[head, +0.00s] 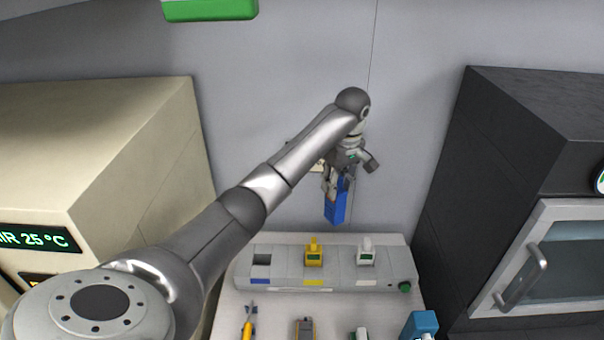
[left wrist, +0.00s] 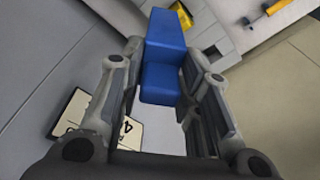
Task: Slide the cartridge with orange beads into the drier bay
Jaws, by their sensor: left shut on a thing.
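My left gripper (head: 341,184) is shut on a blue block-shaped cartridge (head: 335,211), held in the air above and behind the grey rack. In the left wrist view the same blue cartridge (left wrist: 164,55) sits between the two fingers. No orange beads can be made out on it. The grey rack (head: 285,280) stands on the white bench. Its left bay (head: 264,262) is open and dark, with a blue label below. A yellow cartridge (head: 314,253) sits in the middle bay and a white one with a green patch (head: 365,253) in the right bay. My right gripper is not in view.
Along the bench front lie a yellow-handled tool (head: 247,328), a grey-and-orange device (head: 305,328) and a blue-topped item (head: 424,323). A beige cabinet (head: 110,150) stands left, a dark oven-like unit (head: 500,150) right. A placard (left wrist: 75,112) shows near the gripper.

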